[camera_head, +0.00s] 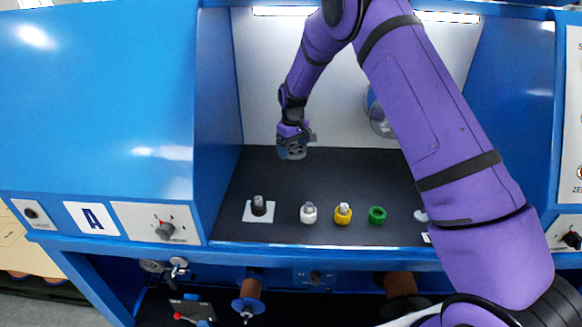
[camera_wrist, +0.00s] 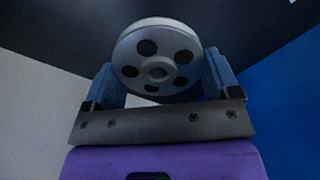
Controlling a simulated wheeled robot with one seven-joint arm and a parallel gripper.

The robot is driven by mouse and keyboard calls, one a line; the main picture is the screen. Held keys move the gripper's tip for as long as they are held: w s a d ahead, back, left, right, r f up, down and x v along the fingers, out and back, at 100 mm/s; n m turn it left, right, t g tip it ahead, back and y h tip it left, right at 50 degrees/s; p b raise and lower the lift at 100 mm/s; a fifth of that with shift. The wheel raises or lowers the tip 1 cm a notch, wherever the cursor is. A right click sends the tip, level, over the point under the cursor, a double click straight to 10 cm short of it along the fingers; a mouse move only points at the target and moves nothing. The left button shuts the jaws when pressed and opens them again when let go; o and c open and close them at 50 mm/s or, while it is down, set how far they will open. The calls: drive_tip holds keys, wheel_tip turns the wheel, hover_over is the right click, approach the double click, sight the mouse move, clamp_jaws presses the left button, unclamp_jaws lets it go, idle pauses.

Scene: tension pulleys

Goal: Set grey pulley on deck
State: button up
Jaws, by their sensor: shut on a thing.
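The grey pulley (camera_wrist: 157,58) is a round disc with several dark holes and a centre bore. In the wrist view it sits between the two blue fingers of my gripper (camera_wrist: 160,80), which is shut on it. In the head view the gripper (camera_head: 293,150) is above the black deck (camera_head: 290,175), toward the back left of the bay. The grey pulley is small there and hard to make out against the gripper. A white square (camera_head: 247,212) with a dark post (camera_head: 259,205) on it lies at the deck's front left.
A white piece (camera_head: 308,213), a yellow piece (camera_head: 343,214) and a green ring (camera_head: 377,215) stand in a row along the front of the deck. A clear round object (camera_head: 378,115) is at the back wall, partly behind my arm. Blue side walls bound the bay.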

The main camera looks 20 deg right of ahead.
sight(293, 177)
wheel_tip(293, 177, down, 10)
drive_tip(key=shift+r, duration=0.2)
drive_tip(key=shift+f, duration=0.1)
idle(0.3)
drive_tip(key=o, duration=0.9)
drive_tip(key=shift+c, duration=0.2)
wheel_tip(293, 177, up, 12)
